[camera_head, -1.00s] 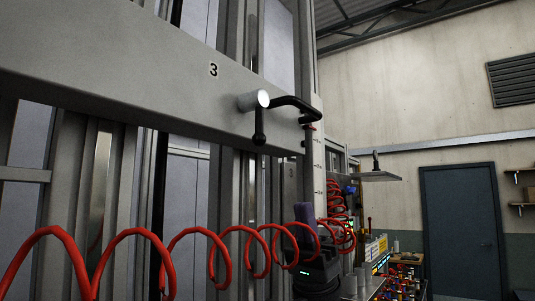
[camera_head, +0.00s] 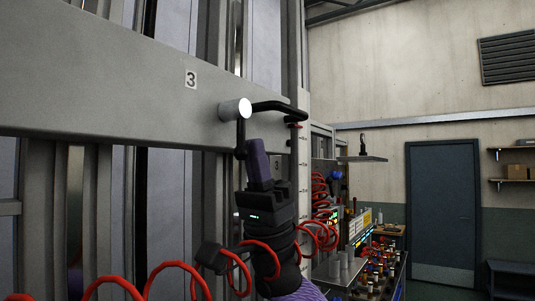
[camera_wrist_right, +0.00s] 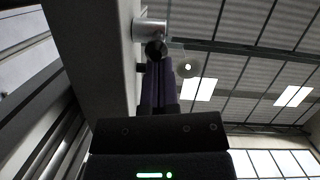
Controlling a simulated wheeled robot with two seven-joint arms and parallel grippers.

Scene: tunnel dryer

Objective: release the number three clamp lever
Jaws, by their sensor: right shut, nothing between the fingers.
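The number three clamp lever has a pale round hub (camera_head: 235,110) on the grey beam (camera_head: 120,85), right of the "3" label (camera_head: 191,79). A black bent arm (camera_head: 281,106) runs right from the hub, and a short black handle (camera_head: 240,135) hangs down. My right gripper (camera_head: 257,145) has purple fingers, shut and empty, pointing up just right of the handle's lower end. Contact cannot be told. In the right wrist view the fingers (camera_wrist_right: 159,72) rise beneath the black knob (camera_wrist_right: 156,50) and silver hub (camera_wrist_right: 149,29). My left gripper is out of view.
A red coiled hose (camera_head: 165,268) crosses the bottom, passing by my right wrist. A white scale strip (camera_head: 303,160) stands right of the gripper. A cluttered bench (camera_head: 365,270) and a blue door (camera_head: 443,210) are farther right.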

